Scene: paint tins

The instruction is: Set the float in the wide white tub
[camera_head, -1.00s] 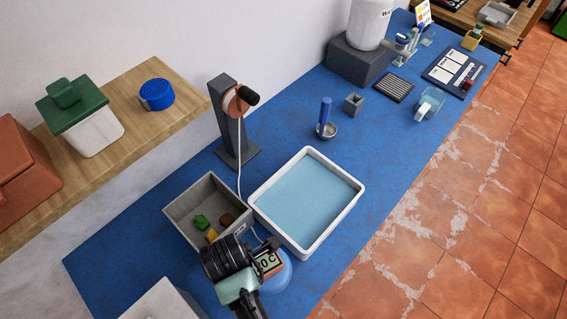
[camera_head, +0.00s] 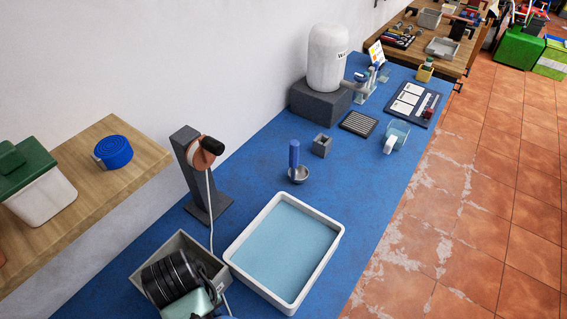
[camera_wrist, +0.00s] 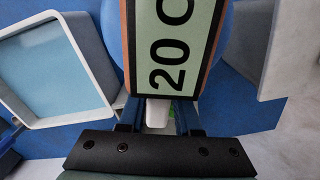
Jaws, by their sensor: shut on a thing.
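The wide white tub (camera_head: 333,232) stands on the blue bench with pale blue water in it. It also shows at the left of the wrist view (camera_wrist: 75,122). My gripper (camera_wrist: 160,118) is shut on the float (camera_wrist: 178,55), which has a pale green "20 C" plate with an orange edge and a round blue body behind it. In the wrist view the float is to the right of the tub, outside its rim.
The grey bin (camera_head: 183,239) is left of the tub. Behind them stands a grey post (camera_head: 186,160) with a reel and white cord. A blue-handled ladle (camera_head: 295,155) and small grey cup (camera_head: 321,145) stand beyond the tub. The bench's right edge runs close by the tub.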

